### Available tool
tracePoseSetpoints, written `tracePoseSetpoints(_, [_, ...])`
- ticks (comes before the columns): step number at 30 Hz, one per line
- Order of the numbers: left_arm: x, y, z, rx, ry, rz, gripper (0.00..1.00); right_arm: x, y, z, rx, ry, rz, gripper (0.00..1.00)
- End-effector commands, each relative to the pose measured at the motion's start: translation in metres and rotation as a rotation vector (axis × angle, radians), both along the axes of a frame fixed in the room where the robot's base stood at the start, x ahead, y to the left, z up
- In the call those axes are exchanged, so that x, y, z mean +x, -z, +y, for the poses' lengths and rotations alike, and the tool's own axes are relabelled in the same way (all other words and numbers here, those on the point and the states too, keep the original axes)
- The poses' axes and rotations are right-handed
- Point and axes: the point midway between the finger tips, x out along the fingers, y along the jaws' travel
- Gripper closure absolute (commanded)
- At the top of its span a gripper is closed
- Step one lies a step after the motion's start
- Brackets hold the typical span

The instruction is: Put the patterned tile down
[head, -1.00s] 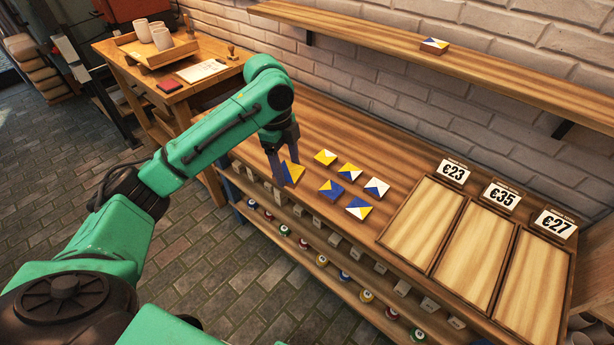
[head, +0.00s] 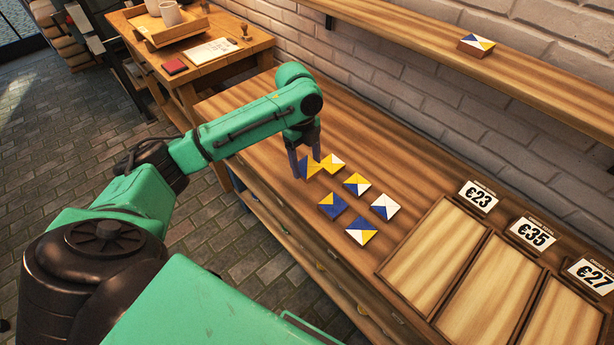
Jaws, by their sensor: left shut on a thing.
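The patterned tile (head: 311,168), yellow and blue, is between the fingers of my left gripper (head: 306,161). The gripper is shut on it, low over the wooden counter (head: 240,110). Whether the tile touches the counter cannot be told. It is at the left end of a group of tiles: a yellow and white tile (head: 333,162) close beside it, a yellow, white and blue tile (head: 357,184), a white and blue tile (head: 385,206), a blue and yellow tile (head: 333,206), and a white, blue and yellow tile (head: 361,230). My right gripper is not in view.
Framed wooden trays (head: 432,250) with price cards (head: 478,197) stand on the right of the counter. A wall shelf (head: 400,38) holds a tile stack (head: 477,45). A side table (head: 225,60) stands at the back left. The counter behind the tiles is clear.

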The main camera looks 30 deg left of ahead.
Motion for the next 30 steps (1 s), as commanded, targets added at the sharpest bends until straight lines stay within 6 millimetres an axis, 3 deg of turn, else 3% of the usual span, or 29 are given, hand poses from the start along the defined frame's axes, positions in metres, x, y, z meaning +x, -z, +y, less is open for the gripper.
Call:
tracePoseSetpoints(6, [0.000, 0.039, 0.000, 0.000, 0.000, 0.001, 0.90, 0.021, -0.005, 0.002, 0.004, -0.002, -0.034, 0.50])
tracePoseSetpoints(10, [0.000, 0.063, 0.000, 0.000, 0.000, 0.000, 0.90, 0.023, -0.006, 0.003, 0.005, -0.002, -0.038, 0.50])
tracePoseSetpoints(19, [0.000, 0.069, 0.000, 0.000, 0.001, -0.002, 0.90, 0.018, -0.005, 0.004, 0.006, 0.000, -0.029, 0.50])
tracePoseSetpoints(20, [0.000, 0.070, 0.000, 0.000, 0.001, -0.002, 0.24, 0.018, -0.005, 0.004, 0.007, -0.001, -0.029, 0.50])
tracePoseSetpoints(21, [0.000, 0.069, 0.000, 0.000, 0.001, -0.002, 0.09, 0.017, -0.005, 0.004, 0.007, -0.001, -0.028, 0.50])
tracePoseSetpoints(22, [0.000, 0.069, 0.000, 0.000, 0.001, -0.002, 0.00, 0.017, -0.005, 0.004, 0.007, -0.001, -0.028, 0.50])
tracePoseSetpoints(30, [0.001, 0.066, 0.000, 0.000, 0.001, -0.003, 0.00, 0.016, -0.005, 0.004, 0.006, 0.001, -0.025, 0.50])
